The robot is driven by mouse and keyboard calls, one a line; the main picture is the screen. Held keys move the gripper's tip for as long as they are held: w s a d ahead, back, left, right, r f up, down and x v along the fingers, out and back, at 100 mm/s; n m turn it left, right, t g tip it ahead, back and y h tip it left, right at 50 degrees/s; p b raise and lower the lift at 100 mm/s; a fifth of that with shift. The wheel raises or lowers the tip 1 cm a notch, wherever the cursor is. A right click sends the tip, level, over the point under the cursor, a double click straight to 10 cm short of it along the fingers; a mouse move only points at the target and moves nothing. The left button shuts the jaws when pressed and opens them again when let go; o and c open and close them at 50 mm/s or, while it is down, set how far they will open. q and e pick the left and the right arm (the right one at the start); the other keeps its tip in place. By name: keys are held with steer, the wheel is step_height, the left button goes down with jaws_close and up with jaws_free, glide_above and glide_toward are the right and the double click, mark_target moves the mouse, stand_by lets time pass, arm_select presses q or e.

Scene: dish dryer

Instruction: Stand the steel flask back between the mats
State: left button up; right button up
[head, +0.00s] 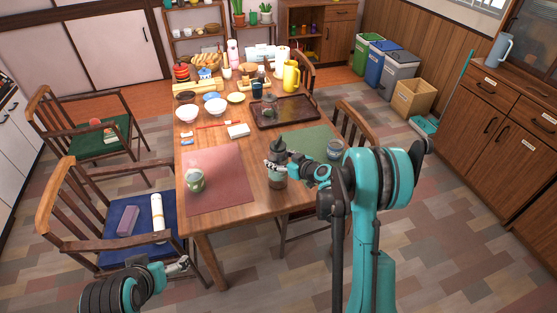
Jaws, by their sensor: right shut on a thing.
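The steel flask (278,182), with a dark lid, is upright between the red mat (218,192) on the left and the green mat (306,140) on the right. My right gripper (274,165) is shut on the flask's body and hides part of it. The flask's base appears at the table's front part; I cannot tell whether it touches the wood. My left gripper (178,266) is low at the left, away from the table top, beside the blue-cushioned chair; its fingers are too small to judge.
A pale green cup (195,180) stands on the red mat. A glass (334,149) is by the green mat's right side. Chairs flank the table (235,220).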

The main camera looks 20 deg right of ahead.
steer(key=shift+f, duration=0.1)
steer(key=o, duration=1.9)
